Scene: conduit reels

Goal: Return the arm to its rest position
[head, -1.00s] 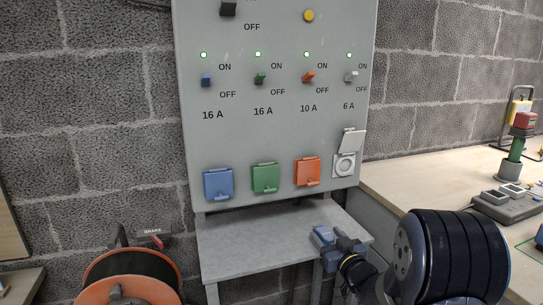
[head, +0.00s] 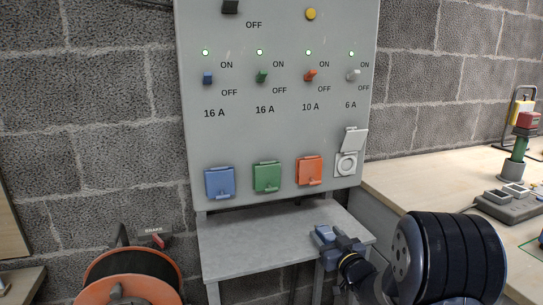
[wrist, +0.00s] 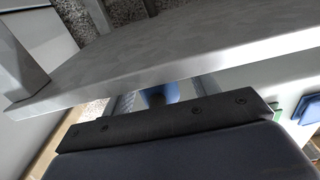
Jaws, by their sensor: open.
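My gripper (head: 324,235) shows at the lower right of the head view, blue-grey, over the right part of a grey shelf below a wall panel. It is open, and I see nothing held in it. My wrist, with a yellow ring, is just behind it. In the wrist view a dark bolted bar and a dark pad fill the lower part. A small blue piece (wrist: 155,97) shows above the bar; I cannot tell what it is. The grey shelf (wrist: 180,45) crosses the wrist view close by.
The grey panel (head: 282,135) carries switches and blue (head: 219,183), green (head: 266,177) and orange (head: 309,170) covers; a white socket (head: 347,163) stands with its lid up. The shelf (head: 250,247) is bare on its left. An orange reel (head: 128,290) stands lower left, a bench (head: 410,185) right.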

